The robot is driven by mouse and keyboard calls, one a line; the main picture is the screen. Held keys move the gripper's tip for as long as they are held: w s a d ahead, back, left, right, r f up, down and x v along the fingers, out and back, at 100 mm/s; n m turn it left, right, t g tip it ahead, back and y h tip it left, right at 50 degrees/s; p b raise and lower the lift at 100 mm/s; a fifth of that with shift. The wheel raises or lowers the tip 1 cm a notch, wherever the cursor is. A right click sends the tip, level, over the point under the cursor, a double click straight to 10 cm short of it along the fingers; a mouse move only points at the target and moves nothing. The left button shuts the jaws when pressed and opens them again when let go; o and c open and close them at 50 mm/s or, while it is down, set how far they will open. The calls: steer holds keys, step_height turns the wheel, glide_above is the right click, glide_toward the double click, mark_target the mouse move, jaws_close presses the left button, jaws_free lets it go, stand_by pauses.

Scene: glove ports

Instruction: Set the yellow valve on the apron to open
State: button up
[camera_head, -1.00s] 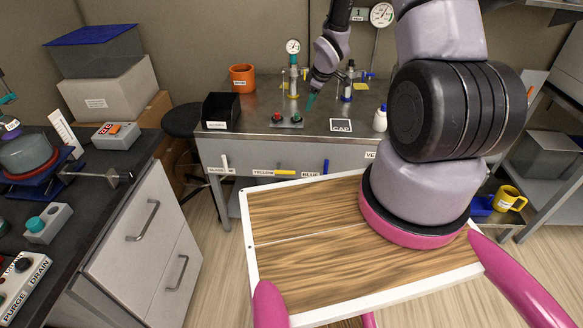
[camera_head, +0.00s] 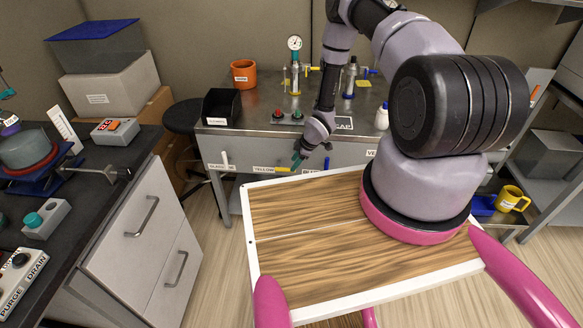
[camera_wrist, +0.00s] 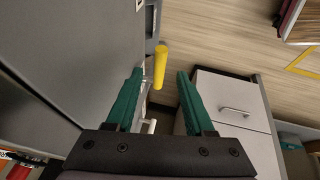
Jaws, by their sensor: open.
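The yellow valve's handle (camera_head: 283,169) is on the front apron (camera_head: 245,151) of the back bench, beside the YELLOW label. It lies sideways, level along the apron. My gripper (camera_head: 297,163) is at the apron close to the handle's right end. In the wrist view, the yellow handle (camera_wrist: 160,66) shows between the two green fingertips of my gripper (camera_wrist: 160,74), which are apart. I cannot tell whether a finger touches it. The valve's pivot is hard to make out.
A white lever (camera_head: 225,160) stands upright to the left on the apron, and a blue lever (camera_head: 326,163) to the right, partly near my arm. A wood-topped tray (camera_head: 246,240) with a white rim lies in front. Above the apron, a black bin (camera_head: 221,108) sits on the bench.

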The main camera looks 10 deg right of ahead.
steer(key=shift+x, duration=2.05)
jaws_close()
